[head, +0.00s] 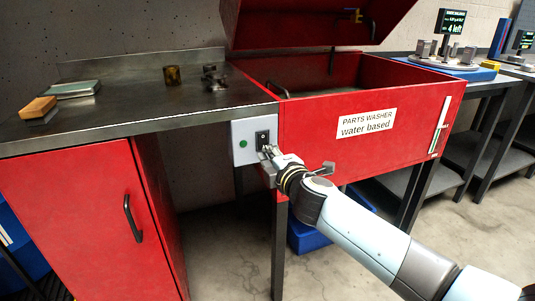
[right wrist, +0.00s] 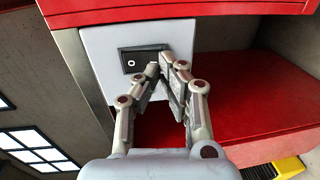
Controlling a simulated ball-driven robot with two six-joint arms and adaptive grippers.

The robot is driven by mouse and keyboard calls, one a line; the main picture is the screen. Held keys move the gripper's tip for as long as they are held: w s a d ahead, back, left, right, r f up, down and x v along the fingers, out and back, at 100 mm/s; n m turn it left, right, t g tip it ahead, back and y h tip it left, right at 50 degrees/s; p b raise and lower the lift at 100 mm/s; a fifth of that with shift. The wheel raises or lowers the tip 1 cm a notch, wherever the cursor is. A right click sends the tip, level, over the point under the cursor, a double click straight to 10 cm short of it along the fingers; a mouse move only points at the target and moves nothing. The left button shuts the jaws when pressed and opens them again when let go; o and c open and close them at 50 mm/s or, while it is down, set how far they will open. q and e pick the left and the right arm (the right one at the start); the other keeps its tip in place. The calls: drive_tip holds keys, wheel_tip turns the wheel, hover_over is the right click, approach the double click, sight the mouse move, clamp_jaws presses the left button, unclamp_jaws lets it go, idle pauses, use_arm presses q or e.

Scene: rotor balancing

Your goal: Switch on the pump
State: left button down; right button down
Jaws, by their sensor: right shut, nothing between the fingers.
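The pump's switch box (head: 243,143) is a light grey plate on the front of the red parts washer (head: 318,148). It carries a green round light or button (head: 243,144) and a black rocker switch (head: 262,139). In the right wrist view the rocker (right wrist: 130,62) shows a small white ring mark, and the plate (right wrist: 97,45) fills the upper middle. My right gripper (head: 268,151) is shut and empty, its fingertips at the lower edge of the rocker. In the right wrist view the fingertips (right wrist: 160,62) overlap the rocker's right part; contact cannot be told. My left gripper is out of view.
A steel bench (head: 140,107) on the left holds an orange block (head: 38,107), a greenish flat case (head: 72,90) and a dark brass cup (head: 172,75). The washer's lid (head: 310,22) is raised. A blue bin (head: 305,238) stands on the floor below.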

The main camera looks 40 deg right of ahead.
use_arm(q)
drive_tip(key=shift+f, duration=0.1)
use_arm(e)
drive_tip(key=shift+w+d+f, duration=0.1)
drive_tip(key=shift+w+d, duration=0.05)
drive_tip(key=shift+w, duration=0.45)
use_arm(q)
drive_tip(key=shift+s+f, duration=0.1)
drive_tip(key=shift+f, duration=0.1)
use_arm(e)
drive_tip(key=shift+w+f, duration=0.1)
drive_tip(key=shift+w, duration=0.15)
